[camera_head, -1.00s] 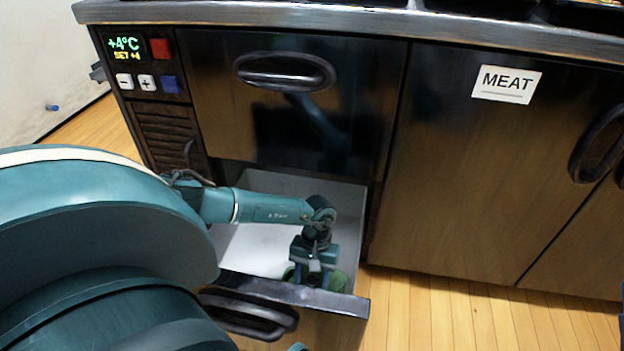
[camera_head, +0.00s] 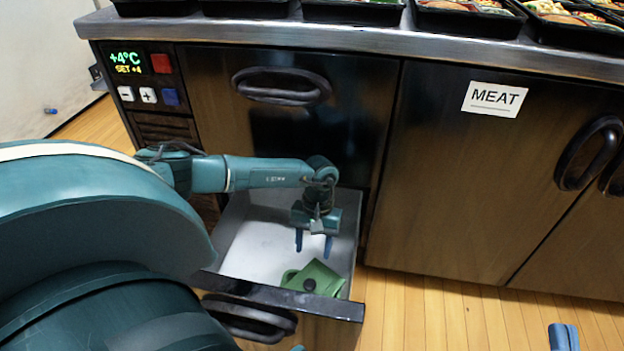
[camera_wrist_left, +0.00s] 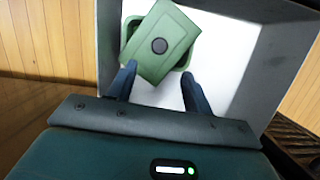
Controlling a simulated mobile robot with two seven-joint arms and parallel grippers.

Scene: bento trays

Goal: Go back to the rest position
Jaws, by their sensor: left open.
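My left gripper (camera_head: 313,246) is open and empty, pointing down over the pulled-out lower drawer (camera_head: 335,304). A green box (camera_head: 313,278) with a dark round knob on its lid lies in the drawer near its front. The gripper is above and behind it in the head view, apart from it. In the left wrist view, the open fingers (camera_wrist_left: 158,80) show with the green lid (camera_wrist_left: 160,38) beyond them. The lid sits turned and askew on a green container (camera_wrist_left: 187,58). Part of my right gripper (camera_head: 563,337) shows at the bottom right edge.
The drawer is in a dark fridge counter with a closed upper drawer (camera_head: 290,125) and a door labelled MEAT (camera_head: 495,98). Several filled bento trays (camera_head: 465,20) stand on the steel worktop (camera_head: 300,36). The wooden floor (camera_head: 430,310) right of the drawer is clear.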

